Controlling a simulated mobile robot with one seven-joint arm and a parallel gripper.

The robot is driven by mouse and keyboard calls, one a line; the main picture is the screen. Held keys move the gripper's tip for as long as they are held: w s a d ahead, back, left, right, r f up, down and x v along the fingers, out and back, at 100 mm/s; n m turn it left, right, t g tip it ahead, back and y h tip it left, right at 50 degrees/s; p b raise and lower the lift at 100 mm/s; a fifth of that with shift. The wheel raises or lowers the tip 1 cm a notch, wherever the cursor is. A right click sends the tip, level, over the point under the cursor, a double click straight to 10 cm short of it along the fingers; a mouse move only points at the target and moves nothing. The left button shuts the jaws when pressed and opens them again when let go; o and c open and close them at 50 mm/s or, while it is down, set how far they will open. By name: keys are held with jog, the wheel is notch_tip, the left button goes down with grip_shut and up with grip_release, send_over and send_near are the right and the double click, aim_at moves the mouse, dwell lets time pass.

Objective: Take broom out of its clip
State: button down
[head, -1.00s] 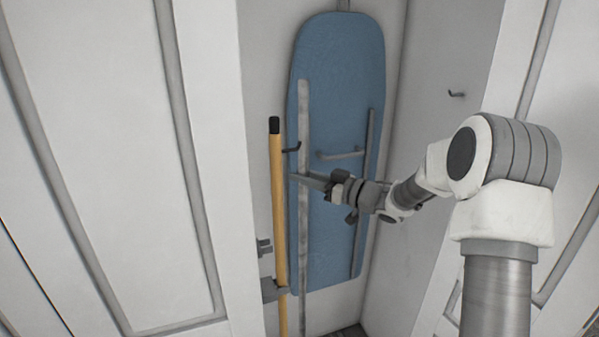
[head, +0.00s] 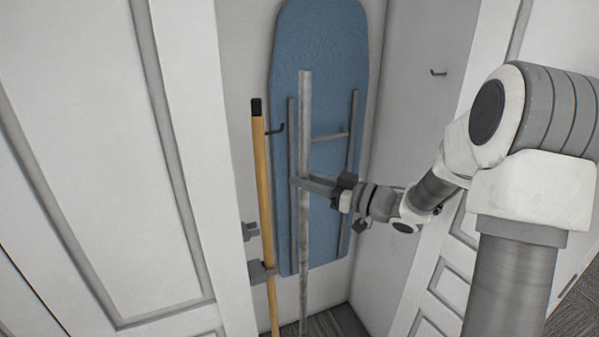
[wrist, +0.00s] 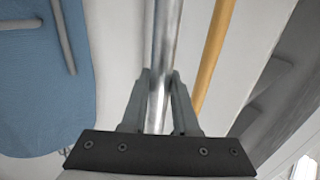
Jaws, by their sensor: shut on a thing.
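My gripper (head: 297,182) is shut on a grey metal pole (head: 304,120), with a finger on each side of it. The wrist view shows the pole (wrist: 162,50) between both fingers (wrist: 161,90). The pole is nearly upright, in front of the ironing board and clear of the clips. A yellow pole with a black cap (head: 262,165) stands to its left, at the lower clip (head: 258,271). The upper clip (head: 249,231) looks empty. Neither pole's lower end shows, so I cannot tell which is the broom.
A blue ironing board (head: 322,60) hangs on the back wall behind the pole. A dark hook (head: 276,129) is near the yellow pole, and another hook (head: 438,72) is on the right wall. White door panels (head: 110,120) flank the narrow closet. Its floor (head: 335,322) is grey.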

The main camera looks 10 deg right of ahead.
jog(key=s+d, duration=0.2)
jog(key=s, duration=0.6)
jog(key=shift+s+d+p, duration=0.25)
jog(key=shift+s+p, duration=0.05)
jog(key=shift+p, duration=0.05)
jog(key=shift+r, duration=0.1)
